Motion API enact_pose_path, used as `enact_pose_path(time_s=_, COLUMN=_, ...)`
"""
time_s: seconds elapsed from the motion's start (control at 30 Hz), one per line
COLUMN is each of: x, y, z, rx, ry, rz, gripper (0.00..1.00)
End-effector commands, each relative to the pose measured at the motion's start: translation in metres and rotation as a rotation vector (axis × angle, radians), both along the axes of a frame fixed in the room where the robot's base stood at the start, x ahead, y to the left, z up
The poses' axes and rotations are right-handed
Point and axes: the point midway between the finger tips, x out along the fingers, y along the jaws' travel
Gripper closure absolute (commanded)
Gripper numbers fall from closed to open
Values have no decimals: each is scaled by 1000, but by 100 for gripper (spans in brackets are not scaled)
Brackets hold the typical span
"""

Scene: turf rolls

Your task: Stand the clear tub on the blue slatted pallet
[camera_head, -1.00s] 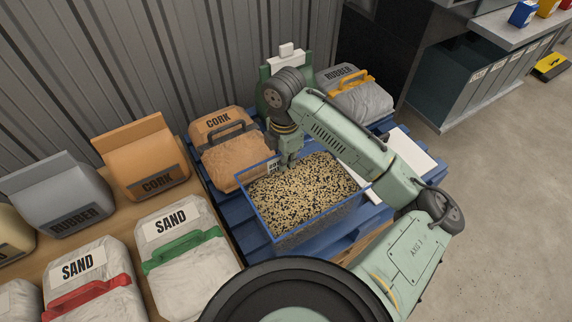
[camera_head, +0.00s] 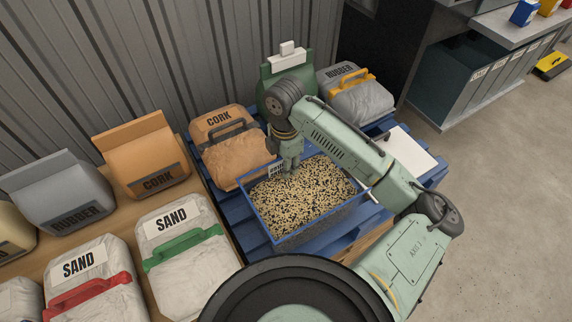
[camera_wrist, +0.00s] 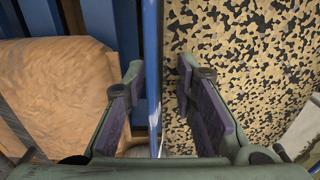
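The clear tub (camera_head: 325,225) has a blue rim and holds tan and black granules. In the head view it sits level over the blue slatted pallet (camera_head: 240,222) and appears to rest on the slats. Its underside is hidden. My gripper (camera_head: 290,164) points down at the tub's back-left rim. In the wrist view the gripper (camera_wrist: 158,75) has its fingers apart on either side of the blue rim (camera_wrist: 152,50), with gaps visible. Pallet slats (camera_wrist: 98,22) show left of the rim.
An orange cork bag (camera_head: 228,158) lies on the pallet close left of the tub. A green bag (camera_head: 277,65) and a grey rubber bag (camera_head: 362,102) stand behind. A white panel (camera_head: 408,152) lies at the right. Sand bags (camera_head: 180,240) line the left.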

Motion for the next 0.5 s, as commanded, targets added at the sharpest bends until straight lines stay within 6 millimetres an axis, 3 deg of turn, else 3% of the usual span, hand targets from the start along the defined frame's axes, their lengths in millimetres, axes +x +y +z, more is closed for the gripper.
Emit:
enact_pose_path(time_s=0.27, x=0, y=0, z=7, rx=0, ry=-1, rz=1, gripper=75)
enact_pose_path(time_s=0.5, x=1, y=1, z=50, rx=0, ry=-4, rz=3, gripper=75)
